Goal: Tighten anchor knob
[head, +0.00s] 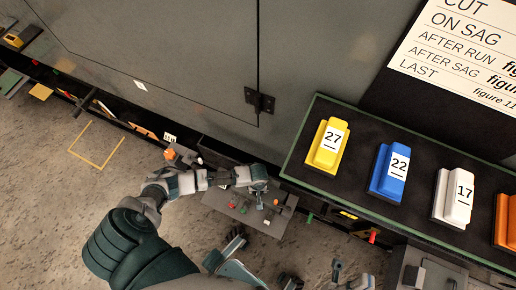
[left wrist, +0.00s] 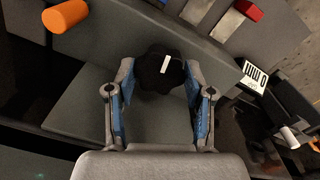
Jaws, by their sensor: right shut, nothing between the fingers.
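A black lobed knob (left wrist: 160,68) with a white mark on top shows in the left wrist view, standing on a grey plate (left wrist: 85,110). I take it to be the anchor knob. My left gripper (left wrist: 160,75) has its blue-padded fingers on both sides of the knob, apparently touching it. In the head view my left arm reaches in from the left and its gripper (head: 259,188) is over a grey panel (head: 238,213), and it hides the knob there. My right gripper (head: 348,276) is low in the head view, shut and empty, away from the panel.
An orange cylinder (left wrist: 66,16) and a red block (left wrist: 248,10) are near the knob. A dark shelf holds yellow (head: 327,146), blue (head: 389,174), white (head: 454,198) and orange (head: 504,215) blocks. A large grey cabinet (head: 180,50) stands behind. Open floor lies left.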

